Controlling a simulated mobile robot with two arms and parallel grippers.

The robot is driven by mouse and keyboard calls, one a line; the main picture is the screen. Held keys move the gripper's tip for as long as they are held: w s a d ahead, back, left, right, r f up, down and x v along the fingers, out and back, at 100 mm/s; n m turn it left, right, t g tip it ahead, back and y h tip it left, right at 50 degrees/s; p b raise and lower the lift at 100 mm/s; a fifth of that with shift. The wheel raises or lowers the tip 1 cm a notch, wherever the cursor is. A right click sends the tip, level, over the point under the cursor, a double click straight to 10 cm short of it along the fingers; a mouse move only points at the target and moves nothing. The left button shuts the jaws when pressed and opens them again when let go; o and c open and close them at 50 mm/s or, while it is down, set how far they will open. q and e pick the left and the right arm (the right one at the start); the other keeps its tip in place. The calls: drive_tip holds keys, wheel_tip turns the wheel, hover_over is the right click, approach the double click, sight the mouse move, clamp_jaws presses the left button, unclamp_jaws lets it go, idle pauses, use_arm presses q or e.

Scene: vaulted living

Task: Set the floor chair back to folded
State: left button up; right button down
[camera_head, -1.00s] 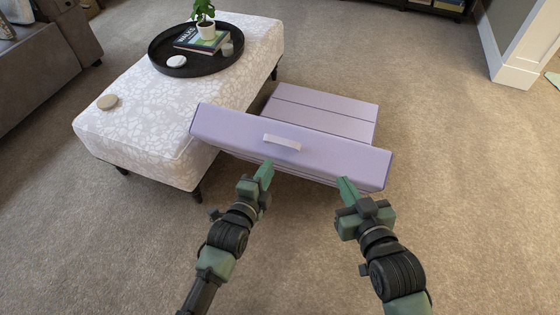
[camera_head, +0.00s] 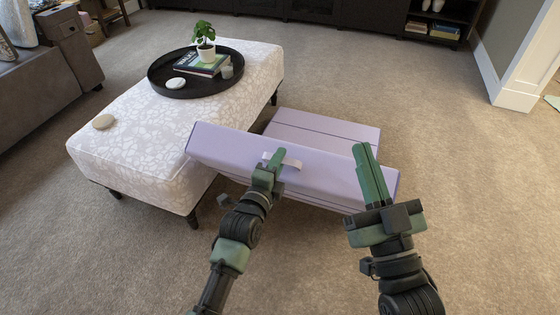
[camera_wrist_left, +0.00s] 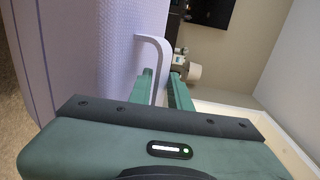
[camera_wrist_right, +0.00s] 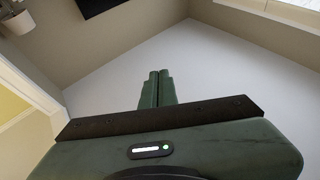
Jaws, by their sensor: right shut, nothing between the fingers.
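The lilac floor chair (camera_head: 325,178) stands on the carpet, its raised backrest panel towards me and its flat seat section (camera_head: 322,127) on the floor behind. A pale strap handle (camera_head: 292,163) is on the panel's near face. My left gripper (camera_head: 276,157) is at this handle; in the left wrist view the handle (camera_wrist_left: 163,52) passes between its two parted fingers (camera_wrist_left: 163,78). My right gripper (camera_head: 363,150) is shut and empty, pointing up in front of the panel's right part. The right wrist view shows its fingers (camera_wrist_right: 158,78) together, facing only walls and ceiling.
Open carpet (camera_head: 460,180) lies to the right. A wall corner (camera_head: 515,90) stands at the far right.

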use_arm(q)
drive_tip(key=shift+w+d, duration=0.1)
drive_tip(key=shift+w, duration=0.2)
clamp_jaws()
drive_tip(key=shift+f, duration=0.1)
idle(1.3)
